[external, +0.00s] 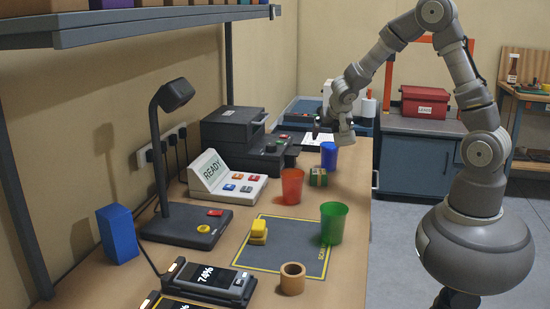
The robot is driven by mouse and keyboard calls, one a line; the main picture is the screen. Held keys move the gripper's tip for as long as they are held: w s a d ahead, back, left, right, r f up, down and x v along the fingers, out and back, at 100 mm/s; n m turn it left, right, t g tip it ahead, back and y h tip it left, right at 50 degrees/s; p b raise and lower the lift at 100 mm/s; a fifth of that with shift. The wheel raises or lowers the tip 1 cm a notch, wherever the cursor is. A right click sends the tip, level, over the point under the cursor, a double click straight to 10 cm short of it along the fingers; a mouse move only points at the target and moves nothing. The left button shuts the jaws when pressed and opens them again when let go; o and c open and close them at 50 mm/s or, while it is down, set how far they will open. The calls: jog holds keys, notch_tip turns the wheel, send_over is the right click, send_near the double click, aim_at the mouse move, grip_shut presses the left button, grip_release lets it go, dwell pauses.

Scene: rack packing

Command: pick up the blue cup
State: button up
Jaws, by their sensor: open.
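The blue cup (329,156) stands upright on the wooden workbench, toward its far right edge. It is behind the red cup (292,187) and the green cup (333,222). My gripper (330,132) is open and just above the blue cup in the picture. I cannot tell whether its fingers are over the cup or apart from it in depth. The gripper looks empty.
A small green block (318,177) lies in front of the blue cup. Left of it are a black printer-like machine (247,143) and the white READY panel (225,178). A grey mat (280,256) with yellow blocks (259,231) and a brown ring (292,279) are nearer.

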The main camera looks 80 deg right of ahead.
aim_at(329, 150)
jog(key=shift+n, duration=0.4)
jog(key=b+x, duration=0.1)
jog(key=x, duration=0.2)
jog(key=b+x, duration=0.1)
jog(key=x, duration=0.2)
jog(key=s+b+x, duration=0.1)
jog(key=b+x, duration=0.1)
jog(key=x, duration=0.1)
jog(key=shift+f, duration=0.1)
jog(key=shift+s+a, duration=0.1)
jog(key=c, duration=1)
